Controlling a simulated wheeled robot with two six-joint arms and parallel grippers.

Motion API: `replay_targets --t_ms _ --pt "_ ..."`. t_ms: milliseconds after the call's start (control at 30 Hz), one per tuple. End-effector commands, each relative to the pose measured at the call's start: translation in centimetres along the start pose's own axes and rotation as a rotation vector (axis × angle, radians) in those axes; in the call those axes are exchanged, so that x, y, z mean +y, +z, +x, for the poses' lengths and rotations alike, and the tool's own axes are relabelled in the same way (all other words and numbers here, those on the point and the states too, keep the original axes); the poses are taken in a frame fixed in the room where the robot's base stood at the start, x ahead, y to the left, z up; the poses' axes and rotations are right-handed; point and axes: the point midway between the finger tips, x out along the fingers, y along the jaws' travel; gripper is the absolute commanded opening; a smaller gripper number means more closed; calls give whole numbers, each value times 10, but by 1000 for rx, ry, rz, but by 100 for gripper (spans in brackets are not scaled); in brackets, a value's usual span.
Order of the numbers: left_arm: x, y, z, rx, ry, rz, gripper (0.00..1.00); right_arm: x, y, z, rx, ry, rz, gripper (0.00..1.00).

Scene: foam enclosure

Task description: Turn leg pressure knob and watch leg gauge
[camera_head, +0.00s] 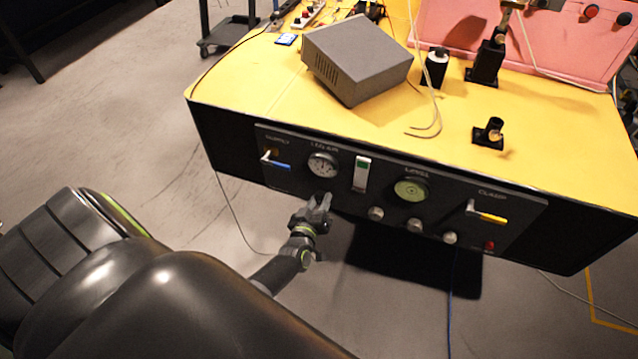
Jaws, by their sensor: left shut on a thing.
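The dark control panel (340,200) is on the front of the yellow-topped bench. A round white-faced gauge (323,165), whose label seems to read LEG AIR, is at its left part; its needle is too small to read. My left gripper (323,200) is at the panel just below this gauge, shut on a knob there. The knob itself is hidden by the fingers. My right gripper is not in view.
Several grey knobs (376,213) sit along the panel's lower edge, right of my gripper. A green gauge (411,189), a blue lever (276,164), a yellow lever (491,216) and a red button (489,245) are also there. A grey box (357,55) stands on the bench.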

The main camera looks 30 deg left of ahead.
Motion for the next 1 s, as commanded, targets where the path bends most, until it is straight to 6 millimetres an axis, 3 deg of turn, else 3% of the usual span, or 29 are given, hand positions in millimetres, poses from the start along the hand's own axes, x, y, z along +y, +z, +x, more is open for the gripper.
replay_targets --t_ms 400,900,933,1000 --pt "0 2 -1 8 -12 155 11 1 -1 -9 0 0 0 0" --pt "-1 2 -1 9 -13 168 11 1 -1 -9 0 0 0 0" --pt "-1 2 -1 8 -14 168 38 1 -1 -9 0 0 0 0" --pt "-1 2 -1 9 -13 168 47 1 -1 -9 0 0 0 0"
